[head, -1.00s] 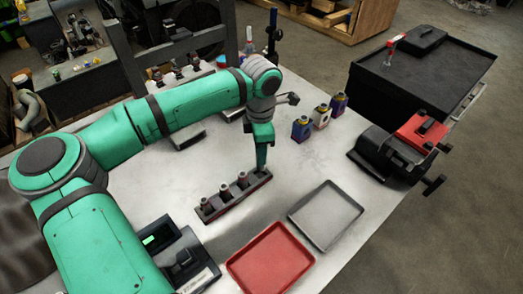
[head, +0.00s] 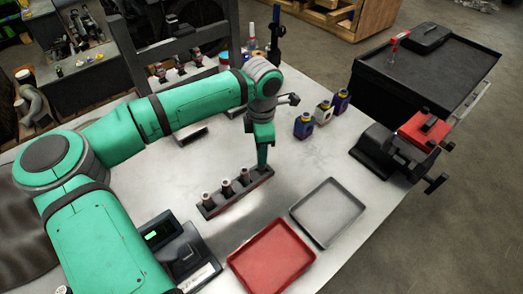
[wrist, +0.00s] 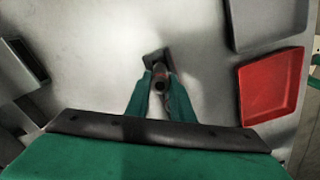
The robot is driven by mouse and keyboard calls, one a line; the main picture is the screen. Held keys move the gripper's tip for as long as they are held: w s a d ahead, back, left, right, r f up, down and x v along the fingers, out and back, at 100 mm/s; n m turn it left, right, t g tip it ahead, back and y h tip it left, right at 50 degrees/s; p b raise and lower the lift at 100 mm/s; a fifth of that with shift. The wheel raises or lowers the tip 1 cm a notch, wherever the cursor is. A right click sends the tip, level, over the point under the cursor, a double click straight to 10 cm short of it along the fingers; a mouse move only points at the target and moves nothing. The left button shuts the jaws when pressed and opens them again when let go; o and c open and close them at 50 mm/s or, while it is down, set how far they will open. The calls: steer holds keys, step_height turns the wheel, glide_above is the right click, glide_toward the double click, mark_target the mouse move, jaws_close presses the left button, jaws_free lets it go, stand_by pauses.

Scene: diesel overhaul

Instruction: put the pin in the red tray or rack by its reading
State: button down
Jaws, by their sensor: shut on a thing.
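My gripper (wrist: 159,88) is shut on a pin (wrist: 160,83), seen nearly end-on between the green fingers in the wrist view. In the head view my gripper (head: 262,165) is at the right end of the dark rack (head: 210,213), and the held pin is hidden there. Three other pins, the middle one (head: 226,187) among them, stand upright in the rack. I cannot tell whether the held pin is clear of the rack. The red tray (head: 271,258) lies in front; it also shows at right in the wrist view (wrist: 271,86).
A grey tray (head: 328,212) lies beside the red tray. A dark device with a green display (head: 151,235) stands at the near left of the bench. Several small bottles (head: 322,113) stand behind, and a vise (head: 395,155) is at the right. The bench between is clear.

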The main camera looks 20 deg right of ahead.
steer(key=shift+w+a+f, duration=0.1)
steer(key=shift+f, duration=0.25)
steer(key=shift+f, duration=0.2)
steer(key=shift+f, duration=0.2)
stand_by(0.4)
steer(key=shift+d+f, duration=0.2)
steer(key=shift+f, duration=0.2)
steer(key=shift+f, duration=0.1)
stand_by(0.4)
steer(key=shift+f, duration=0.2)
steer(key=shift+a+f, duration=0.15)
